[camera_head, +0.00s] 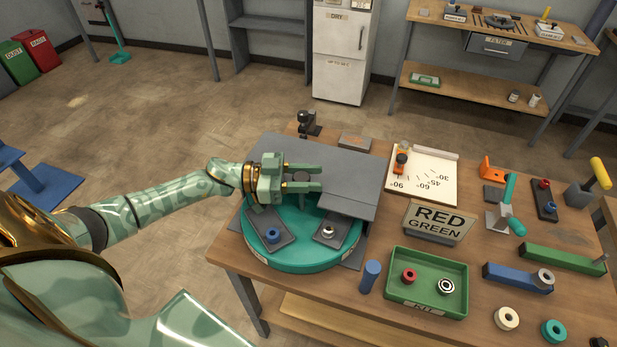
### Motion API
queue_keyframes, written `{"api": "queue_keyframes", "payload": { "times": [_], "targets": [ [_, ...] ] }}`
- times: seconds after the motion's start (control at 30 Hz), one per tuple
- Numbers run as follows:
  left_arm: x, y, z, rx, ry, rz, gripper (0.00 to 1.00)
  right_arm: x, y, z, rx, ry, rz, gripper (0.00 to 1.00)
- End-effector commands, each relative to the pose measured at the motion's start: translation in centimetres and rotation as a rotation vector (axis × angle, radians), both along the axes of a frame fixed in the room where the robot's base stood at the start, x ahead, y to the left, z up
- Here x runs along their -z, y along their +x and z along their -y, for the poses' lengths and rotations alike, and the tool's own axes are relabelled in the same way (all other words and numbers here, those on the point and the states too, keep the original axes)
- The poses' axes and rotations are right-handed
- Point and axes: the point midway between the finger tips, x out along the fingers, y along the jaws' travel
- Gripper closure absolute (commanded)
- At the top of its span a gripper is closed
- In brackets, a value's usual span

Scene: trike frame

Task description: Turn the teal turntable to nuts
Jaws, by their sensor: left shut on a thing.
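The teal turntable (295,256) sits at the left end of the wooden bench, its back part hidden under a grey cover. On its open front are two small grey plates: the left one (266,222) carries a blue ring-shaped part (272,235), the right one (346,234) a silver ring-shaped part (328,230). A small pale label on the rim is too small to read. My left gripper (306,178) is above the turntable's back, by the cover's edge. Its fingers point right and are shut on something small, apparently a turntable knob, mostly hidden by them.
The grey cover (345,180) stands close behind and right of my gripper. A RED/GREEN sign (435,221), a blue cylinder (369,276) and a green tray (428,299) with red and silver rings stand to the right. An angle board (430,176) lies behind.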

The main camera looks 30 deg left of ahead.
Motion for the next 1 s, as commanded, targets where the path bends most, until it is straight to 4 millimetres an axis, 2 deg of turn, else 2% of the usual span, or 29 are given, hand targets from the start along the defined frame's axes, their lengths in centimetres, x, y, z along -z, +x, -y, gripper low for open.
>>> {"api": "queue_keyframes", "payload": {
  "times": [0.33,0.37,0.43,0.87,1.0],
  "targets": [
    [0.0,0.0,0.0,0.001,0.002,0.001,1.0,0.0,0.0,0.0,0.0,0.0,0.0,0.64],
    [0.0,0.0,0.0,0.001,0.002,0.001,0.62,0.0,0.0,0.0,0.0,0.0,0.0,0.64],
    [0.1,0.0,0.0,0.001,0.002,0.001,0.43,0.0,0.0,0.0,0.0,0.0,0.0,0.64],
    [0.0,-0.1,-0.1,0.001,0.001,-0.001,0.43,0.0,0.0,0.0,0.0,0.0,0.0,0.64],
    [0.1,-0.9,-1.4,0.0,0.004,-0.003,0.43,0.0,0.0,0.0,-0.001,0.0,0.0,0.64]
  ]
}}
